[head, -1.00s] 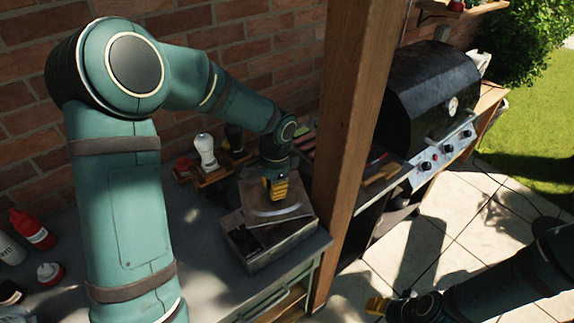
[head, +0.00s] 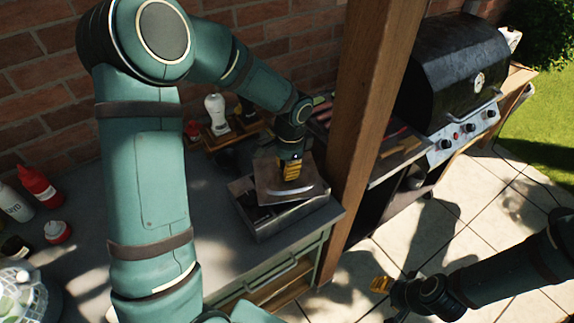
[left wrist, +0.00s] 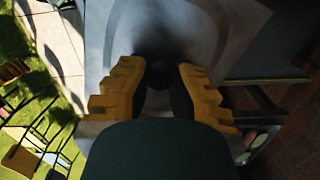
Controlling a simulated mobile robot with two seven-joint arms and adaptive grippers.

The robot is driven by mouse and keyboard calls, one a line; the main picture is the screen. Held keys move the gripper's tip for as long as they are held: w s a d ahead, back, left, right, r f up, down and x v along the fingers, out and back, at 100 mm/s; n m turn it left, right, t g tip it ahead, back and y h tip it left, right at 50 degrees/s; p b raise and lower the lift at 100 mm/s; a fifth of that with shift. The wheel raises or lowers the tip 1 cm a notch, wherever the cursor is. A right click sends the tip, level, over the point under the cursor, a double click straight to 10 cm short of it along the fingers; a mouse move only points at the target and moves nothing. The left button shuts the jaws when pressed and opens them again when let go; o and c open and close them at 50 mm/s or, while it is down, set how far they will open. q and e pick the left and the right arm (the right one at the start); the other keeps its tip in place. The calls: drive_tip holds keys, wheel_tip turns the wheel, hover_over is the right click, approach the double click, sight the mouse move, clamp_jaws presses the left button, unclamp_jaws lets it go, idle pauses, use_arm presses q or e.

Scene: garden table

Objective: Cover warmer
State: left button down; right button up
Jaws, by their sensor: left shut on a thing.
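The warmer (head: 268,229) is a grey metal box on the counter, left of the wooden post. Its dark opening shows at the left. Its lid (head: 272,188), a flat square plate with a pale arc, is over the box, leaving the left part uncovered. Whether the lid touches the rim is unclear. My left gripper (head: 290,172) is shut on the lid's dark knob, which shows between the yellow fingers in the left wrist view (left wrist: 162,72). My right gripper (head: 381,285) is low at the right, over the paving, away from the warmer; its jaws are too small to read.
The wooden post (head: 368,130) stands close right of the warmer. A black grill (head: 450,75) is beyond it. A shaker (head: 216,113) stands behind the warmer by the brick wall. Bottles, including a red one (head: 38,186), are at the left. The middle counter is partly hidden by my left arm.

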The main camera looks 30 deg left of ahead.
use_arm(q)
drive_tip(key=shift+f+b, duration=0.5)
drive_tip(key=shift+f, duration=0.25)
idle(0.4)
drive_tip(key=c, duration=1)
unclamp_jaws()
drive_tip(key=shift+r, duration=0.15)
wheel_tip(320, 180, up, 12)
drive_tip(key=shift+w+d, duration=0.25)
